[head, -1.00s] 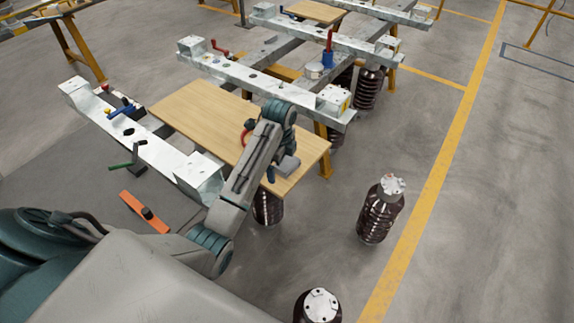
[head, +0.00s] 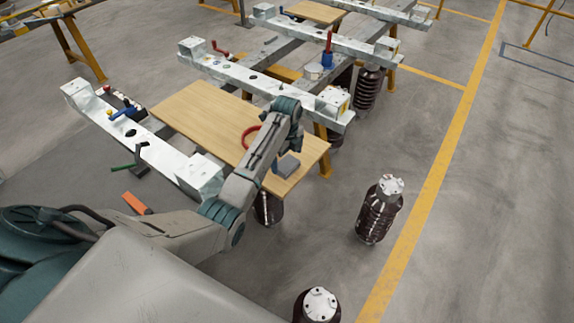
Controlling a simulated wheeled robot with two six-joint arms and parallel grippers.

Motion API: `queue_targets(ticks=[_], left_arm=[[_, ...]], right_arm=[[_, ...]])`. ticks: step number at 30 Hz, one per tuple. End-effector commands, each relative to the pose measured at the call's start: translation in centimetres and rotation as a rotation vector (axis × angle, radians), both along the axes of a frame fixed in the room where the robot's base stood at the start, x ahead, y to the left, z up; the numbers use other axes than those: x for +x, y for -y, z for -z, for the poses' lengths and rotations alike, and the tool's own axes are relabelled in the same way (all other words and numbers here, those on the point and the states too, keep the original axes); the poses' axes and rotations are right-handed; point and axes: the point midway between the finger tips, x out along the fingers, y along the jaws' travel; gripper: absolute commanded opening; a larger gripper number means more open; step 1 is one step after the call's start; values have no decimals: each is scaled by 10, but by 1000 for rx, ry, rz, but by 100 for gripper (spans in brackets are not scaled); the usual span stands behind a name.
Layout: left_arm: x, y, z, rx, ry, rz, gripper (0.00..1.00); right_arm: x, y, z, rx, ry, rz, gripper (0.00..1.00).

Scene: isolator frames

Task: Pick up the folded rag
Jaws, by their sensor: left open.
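A small grey-blue flat piece that looks like the folded rag (head: 288,166) lies near the right end of the wooden board (head: 202,112). My left arm reaches over the board from the lower left and bends down at the wrist. My left gripper (head: 276,163) is open, just left of the rag and close to it. Its fingers are small and partly hidden by my own arm, so I cannot tell whether they touch the rag. My right gripper is not in view.
A red ring (head: 250,136) lies on the board beside my forearm. Metal beams (head: 135,138) flank the board, with clamps and tools on the near one. Dark ribbed insulators (head: 380,210) stand on the floor to the right.

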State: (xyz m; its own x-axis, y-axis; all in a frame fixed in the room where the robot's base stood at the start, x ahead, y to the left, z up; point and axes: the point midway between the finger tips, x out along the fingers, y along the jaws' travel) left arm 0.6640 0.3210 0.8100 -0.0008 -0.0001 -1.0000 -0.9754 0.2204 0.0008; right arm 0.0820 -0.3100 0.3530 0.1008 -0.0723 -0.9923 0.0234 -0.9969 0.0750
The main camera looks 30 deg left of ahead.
Motion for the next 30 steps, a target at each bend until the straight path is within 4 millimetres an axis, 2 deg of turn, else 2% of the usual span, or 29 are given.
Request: queue_targets(ticks=[6, 14, 21, 30], left_arm=[[1, -1, 24, 0, -1, 0, 100], [1, 0, 27, 1, 1, 0, 100], [1, -1, 27, 1, 1, 0, 55], [1, -1, 25, 1, 1, 0, 54]], right_arm=[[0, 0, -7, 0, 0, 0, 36], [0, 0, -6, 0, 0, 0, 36], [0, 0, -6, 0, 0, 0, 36], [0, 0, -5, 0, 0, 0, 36]])
